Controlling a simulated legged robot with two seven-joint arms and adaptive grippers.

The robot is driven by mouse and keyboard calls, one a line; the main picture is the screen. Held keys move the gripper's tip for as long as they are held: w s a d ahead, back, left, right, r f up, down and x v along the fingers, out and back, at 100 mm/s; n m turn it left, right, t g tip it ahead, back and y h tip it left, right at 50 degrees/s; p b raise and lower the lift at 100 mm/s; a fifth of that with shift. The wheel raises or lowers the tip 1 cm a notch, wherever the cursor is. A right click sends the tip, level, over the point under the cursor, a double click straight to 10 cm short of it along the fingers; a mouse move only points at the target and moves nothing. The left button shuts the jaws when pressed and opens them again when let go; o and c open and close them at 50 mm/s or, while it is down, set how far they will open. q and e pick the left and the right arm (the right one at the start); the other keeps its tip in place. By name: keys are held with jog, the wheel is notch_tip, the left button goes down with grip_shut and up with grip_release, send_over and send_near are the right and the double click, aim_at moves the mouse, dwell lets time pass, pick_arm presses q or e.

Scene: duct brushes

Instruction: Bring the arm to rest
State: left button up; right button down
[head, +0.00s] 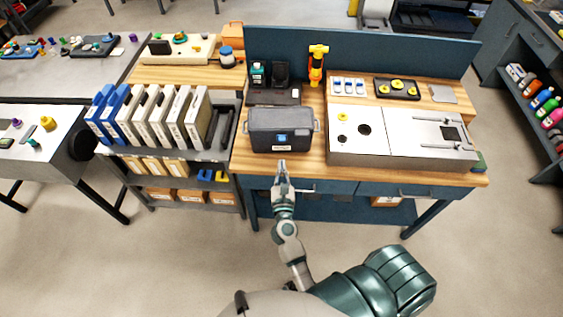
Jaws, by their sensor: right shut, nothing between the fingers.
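My right gripper (282,167) is shut and empty. It points forward at the front edge of the wooden workbench (345,172), just in front of a dark grey lidded box (280,128). In the picture it ends a little below the box's front face; I cannot tell whether it is above the bench top or short of its edge. My right arm comes up to it from the bottom middle. My left gripper is not in view. I see no duct brush that I can make out clearly.
A white panel unit (390,139) fills the bench's right side. An orange tool (318,66) stands at the back. A shelf with white and blue binders (160,117) stands left of the bench. A grey machine table (35,142) is further left. Floor in front is clear.

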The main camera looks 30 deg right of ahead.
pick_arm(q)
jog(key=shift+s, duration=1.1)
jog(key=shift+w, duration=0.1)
